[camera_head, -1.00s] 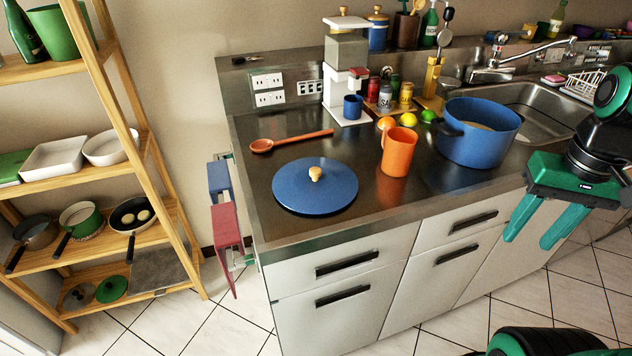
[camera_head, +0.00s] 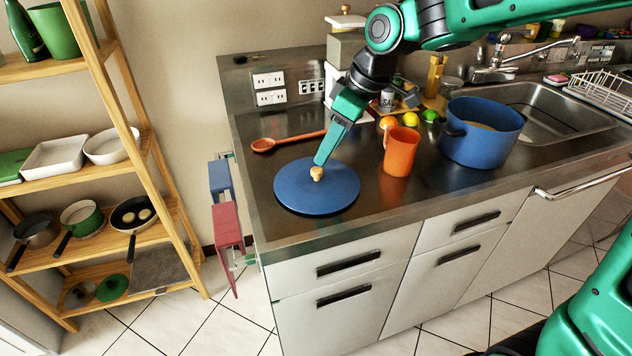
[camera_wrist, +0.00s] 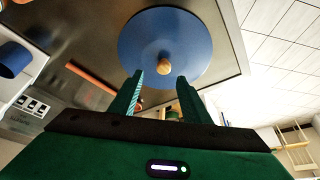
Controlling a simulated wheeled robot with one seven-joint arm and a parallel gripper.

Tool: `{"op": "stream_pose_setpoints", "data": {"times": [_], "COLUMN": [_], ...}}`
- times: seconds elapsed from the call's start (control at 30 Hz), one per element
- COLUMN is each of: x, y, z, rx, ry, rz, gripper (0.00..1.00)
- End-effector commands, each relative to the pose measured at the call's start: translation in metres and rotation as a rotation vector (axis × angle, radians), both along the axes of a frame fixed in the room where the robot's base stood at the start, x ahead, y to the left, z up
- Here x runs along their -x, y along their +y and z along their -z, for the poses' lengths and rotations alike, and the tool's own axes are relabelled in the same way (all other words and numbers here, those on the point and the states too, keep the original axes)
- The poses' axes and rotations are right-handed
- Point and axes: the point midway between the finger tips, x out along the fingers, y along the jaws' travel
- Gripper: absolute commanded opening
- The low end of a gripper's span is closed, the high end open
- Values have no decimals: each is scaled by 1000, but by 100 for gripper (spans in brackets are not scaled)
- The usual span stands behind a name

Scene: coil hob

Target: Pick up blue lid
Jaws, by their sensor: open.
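The blue lid (camera_head: 300,192) lies flat on the steel counter, with a small wooden knob (camera_head: 317,173) at its centre. My gripper (camera_head: 321,160) is just above the lid, its green fingertips close to the knob. In the wrist view the lid (camera_wrist: 150,40) fills the upper middle, and its knob (camera_wrist: 164,66) shows just beyond the two fingers of my gripper (camera_wrist: 158,76). The fingers are apart and hold nothing. I cannot tell whether a fingertip touches the knob.
An orange mug (camera_head: 401,152) stands right of the lid, with a blue pot (camera_head: 482,135) beyond it. An orange spoon (camera_head: 288,141) lies behind the lid. Towels (camera_head: 226,226) hang at the counter's left end. The counter front (camera_head: 385,205) is clear.

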Motion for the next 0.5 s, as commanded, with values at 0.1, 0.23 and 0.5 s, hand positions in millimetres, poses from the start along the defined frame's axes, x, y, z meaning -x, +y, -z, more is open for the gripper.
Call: {"op": "stream_pose_setpoints", "data": {"times": [0.1, 0.23, 0.5], "x": [-1, -1, -3], "y": [2, 5, 19], "z": [6, 16, 48], "rx": [1, 1, 1], "ry": [-1, 2, 1], "rz": [2, 2, 3], "gripper": [43, 43, 43]}}
